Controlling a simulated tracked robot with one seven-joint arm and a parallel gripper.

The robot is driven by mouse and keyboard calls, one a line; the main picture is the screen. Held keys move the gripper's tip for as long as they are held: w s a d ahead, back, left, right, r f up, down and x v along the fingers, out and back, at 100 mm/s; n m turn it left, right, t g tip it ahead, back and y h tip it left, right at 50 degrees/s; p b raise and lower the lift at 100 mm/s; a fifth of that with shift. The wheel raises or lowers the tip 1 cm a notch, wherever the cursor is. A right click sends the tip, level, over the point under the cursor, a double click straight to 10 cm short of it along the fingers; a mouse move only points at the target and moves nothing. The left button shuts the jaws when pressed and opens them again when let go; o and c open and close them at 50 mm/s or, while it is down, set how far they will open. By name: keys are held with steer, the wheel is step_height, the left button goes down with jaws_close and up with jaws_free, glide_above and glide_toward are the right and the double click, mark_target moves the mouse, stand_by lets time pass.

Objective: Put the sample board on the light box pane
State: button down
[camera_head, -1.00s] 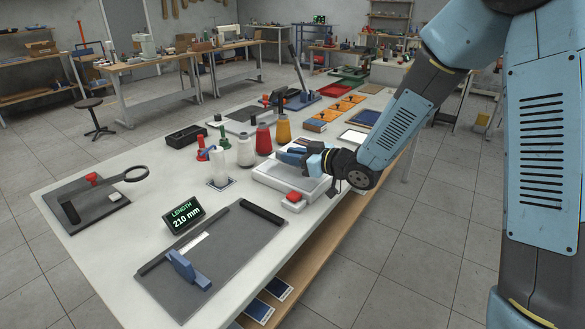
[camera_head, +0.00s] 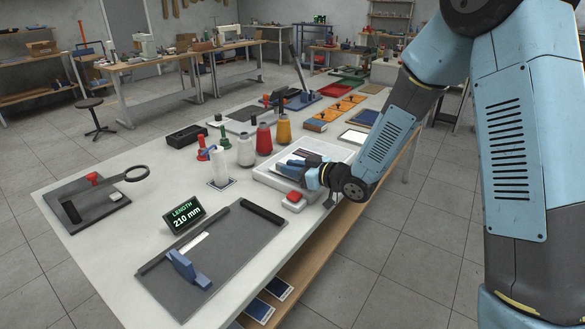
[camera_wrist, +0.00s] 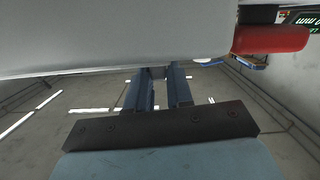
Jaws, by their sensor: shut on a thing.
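The light box (camera_head: 262,181) is a low white box at the table's right edge. My gripper (camera_head: 287,167) is low over its pane, fingers pointing left. A thin pale and dark striped piece, seemingly the sample board (camera_head: 303,154), shows just behind the fingers, over the pane. My gripper is shut on it, but the grip itself is partly hidden. I cannot tell whether the board touches the pane. In the wrist view my blue fingers (camera_wrist: 158,88) reach up under a large light grey surface; the board is not clearly distinguishable there.
A red button (camera_head: 294,196) sits at the light box's front corner; it looms at top right in the wrist view (camera_wrist: 270,36). Thread cones (camera_head: 264,138) stand behind and left of the box. A length display (camera_head: 184,214) reads 210 mm.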

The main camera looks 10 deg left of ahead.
steer(key=shift+s+f, duration=0.15)
steer(key=shift+f, duration=0.15)
